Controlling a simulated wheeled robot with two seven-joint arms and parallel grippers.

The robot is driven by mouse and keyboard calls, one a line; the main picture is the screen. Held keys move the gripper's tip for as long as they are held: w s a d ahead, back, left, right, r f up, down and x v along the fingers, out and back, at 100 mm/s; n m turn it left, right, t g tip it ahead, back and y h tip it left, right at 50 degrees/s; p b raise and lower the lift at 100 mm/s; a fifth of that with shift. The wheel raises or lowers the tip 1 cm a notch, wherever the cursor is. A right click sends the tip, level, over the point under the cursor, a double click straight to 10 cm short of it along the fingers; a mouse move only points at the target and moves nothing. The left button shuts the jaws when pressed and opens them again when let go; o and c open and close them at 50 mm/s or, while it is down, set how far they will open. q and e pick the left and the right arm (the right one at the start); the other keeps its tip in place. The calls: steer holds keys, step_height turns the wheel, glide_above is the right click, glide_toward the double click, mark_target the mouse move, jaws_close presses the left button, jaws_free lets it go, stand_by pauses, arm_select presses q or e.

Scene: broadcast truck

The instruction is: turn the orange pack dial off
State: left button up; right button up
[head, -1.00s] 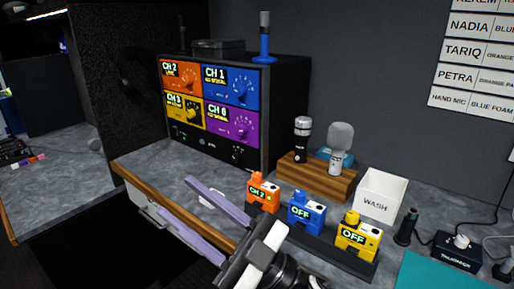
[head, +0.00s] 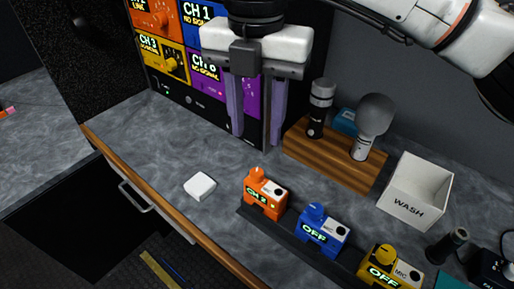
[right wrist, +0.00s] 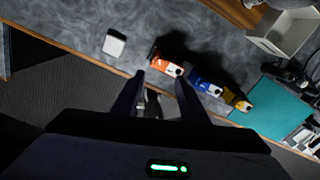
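The orange pack (head: 264,196) stands upright at the left end of a dark rack on the grey counter. Its display reads "CH 2" and its orange dial (head: 257,175) sits on top. In the right wrist view the orange pack (right wrist: 166,66) is just beyond and between the fingertips. My right gripper (head: 255,140) is open and empty, fingers pointing down, above and behind the orange pack, in front of the channel panel. It also shows in the right wrist view (right wrist: 160,76). My left gripper is not in view.
The blue pack (head: 322,230) and yellow pack (head: 390,270) stand right of it, both reading "OFF". A wooden block (head: 330,163) with microphones stands behind. A white "WASH" bin (head: 414,196) is at right. A white block (head: 200,186) lies left; the counter around it is clear.

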mark_target(256, 173)
steer(key=f+p, duration=0.1)
steer(key=f, duration=0.7)
steer(key=shift+s+f, duration=0.15)
steer(key=shift+s, duration=0.05)
steer(key=shift+f, duration=0.8)
jaws_close()
steer(key=shift+n, duration=0.4)
